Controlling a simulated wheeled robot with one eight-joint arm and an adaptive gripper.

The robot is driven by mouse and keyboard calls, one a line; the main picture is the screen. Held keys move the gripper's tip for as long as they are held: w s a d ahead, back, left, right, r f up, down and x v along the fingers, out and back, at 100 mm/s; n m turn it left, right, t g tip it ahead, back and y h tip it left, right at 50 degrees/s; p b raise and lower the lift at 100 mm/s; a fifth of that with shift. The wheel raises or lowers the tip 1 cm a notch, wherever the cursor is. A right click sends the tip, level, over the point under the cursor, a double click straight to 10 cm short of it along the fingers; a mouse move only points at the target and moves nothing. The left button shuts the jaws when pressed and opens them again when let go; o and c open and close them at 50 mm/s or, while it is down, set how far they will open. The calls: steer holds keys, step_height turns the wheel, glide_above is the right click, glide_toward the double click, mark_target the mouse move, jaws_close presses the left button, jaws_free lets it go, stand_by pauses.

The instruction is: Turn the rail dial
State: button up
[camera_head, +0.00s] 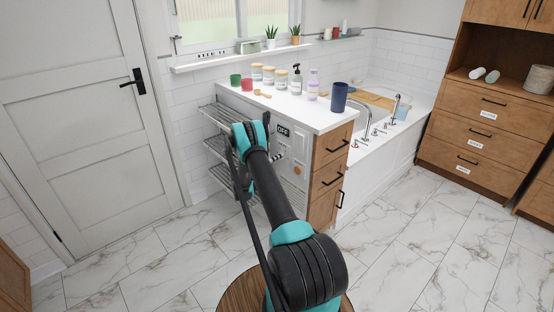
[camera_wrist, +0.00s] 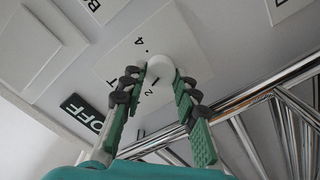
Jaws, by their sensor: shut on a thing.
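The rail dial (camera_wrist: 160,67) is a small round white knob on a pale plate with printed numbers, on the grey panel. In the wrist view my gripper (camera_wrist: 160,76) has one green-and-black finger on each side of it, with the fingertips at its rim. The gripper is shut on the dial. Some of the plate's markings are hidden by the fingers and knob. In the head view my gripper (camera_head: 279,153) is at the panel on the cabinet end, and the dial cannot be made out clearly there.
A black OFF sign (camera_wrist: 82,112) is on the panel. Chrome rails (camera_wrist: 262,97) run close beside my gripper. An orange round thing (camera_head: 299,170) is on the panel to the right. Bottles and jars stand on the white countertop (camera_head: 285,106) above. The marble floor (camera_head: 400,235) at right is clear.

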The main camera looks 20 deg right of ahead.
steer(key=shift+a+n, duration=0.1)
steer(key=shift+n, duration=1.1)
steer(key=o, duration=1.2)
steer(key=shift+c, duration=0.2)
steer(key=v, duration=1.2)
